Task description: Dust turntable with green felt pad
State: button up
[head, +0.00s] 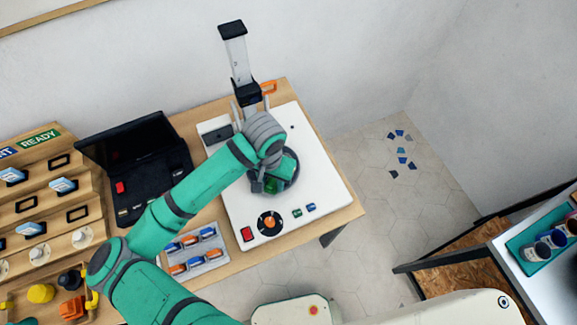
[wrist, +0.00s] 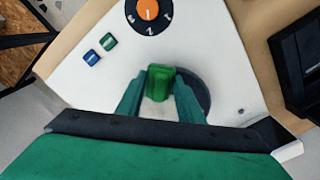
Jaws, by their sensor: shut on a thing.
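The turntable (head: 292,183) is a dark round disc on a white machine top (head: 325,185), mostly hidden under my arm in the head view. In the wrist view, its dark edge (wrist: 201,88) shows to the right of and behind my fingers. My gripper (wrist: 160,92) is shut on the green felt pad (wrist: 161,79), a small green block between its two teal fingertips. In the head view, my gripper (head: 268,186) is over the turntable. I cannot tell whether the pad touches the disc.
An orange dial (head: 270,223), a red button (head: 247,234) and green and blue buttons sit on the machine's front. A grey upright column (head: 236,60) stands behind. A black open case (head: 135,165) and a tray of clips (head: 195,250) lie to the left.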

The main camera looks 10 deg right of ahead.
aim_at(271, 180)
jog(key=shift+r, duration=0.85)
jog(key=shift+w+r, duration=0.2)
jog(key=shift+r, duration=2.75)
